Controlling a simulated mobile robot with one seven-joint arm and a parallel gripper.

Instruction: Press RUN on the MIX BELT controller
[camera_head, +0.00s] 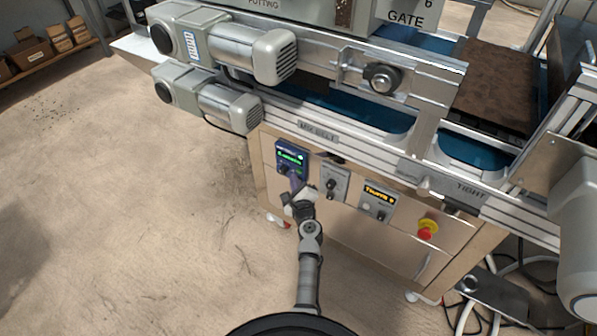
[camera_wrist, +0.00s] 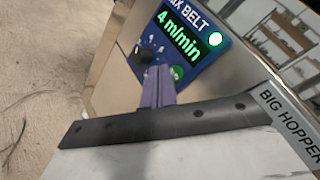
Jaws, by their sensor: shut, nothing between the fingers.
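The MIX BELT controller (camera_head: 291,155) is a dark blue panel on the front of the wooden cabinet. In the wrist view, the panel (camera_wrist: 205,28) has a green display reading "4 m/min" (camera_wrist: 181,36), a bright green lamp (camera_wrist: 215,39), a black knob (camera_wrist: 142,54) and a green round button (camera_wrist: 178,73). No RUN lettering is readable. My gripper (camera_head: 294,181) is at the panel's lower edge. Its purple-grey fingertips (camera_wrist: 159,72) are shut and empty, between the knob and the green button. They partly cover the lower panel; I cannot tell whether they touch it.
To the right on the cabinet are a grey switch box (camera_head: 335,182), a box with an amber display (camera_head: 379,191) and a red stop button on yellow (camera_head: 428,229). The conveyor rail (camera_head: 318,131) and motors (camera_head: 215,100) overhang above. Loose cables lie at lower right; floor at left is open.

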